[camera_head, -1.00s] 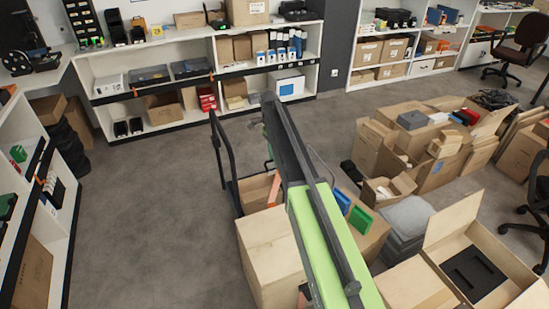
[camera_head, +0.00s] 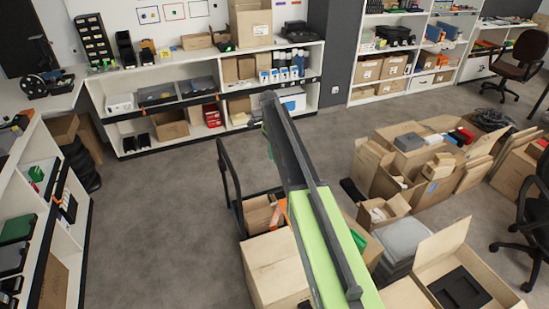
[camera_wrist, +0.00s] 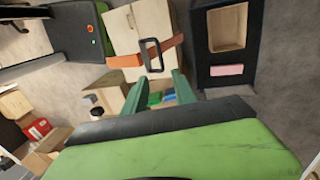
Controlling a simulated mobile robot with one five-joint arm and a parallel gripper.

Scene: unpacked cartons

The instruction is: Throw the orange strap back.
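The orange strap (camera_wrist: 126,61) lies across a light cardboard box (camera_wrist: 142,24) in the wrist view, with a dark rectangular loop (camera_wrist: 151,55) over it. A small orange piece of it seems to show beside my arm in the head view (camera_head: 284,211). My gripper (camera_wrist: 157,88) shows two green fingers spread apart, with nothing held between them. The strap and loop lie just beyond the fingertips in the picture; I cannot tell the exact gap. In the head view my arm hides most of the gripper and the strap area.
A dark-handled cart (camera_head: 237,196) carries cartons, with a large closed carton (camera_head: 273,270) in front. Open cartons (camera_head: 405,172) and an open box with a dark insert (camera_head: 445,265) stand to the right. Shelves line the back and left. The grey floor (camera_head: 150,230) at left is clear.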

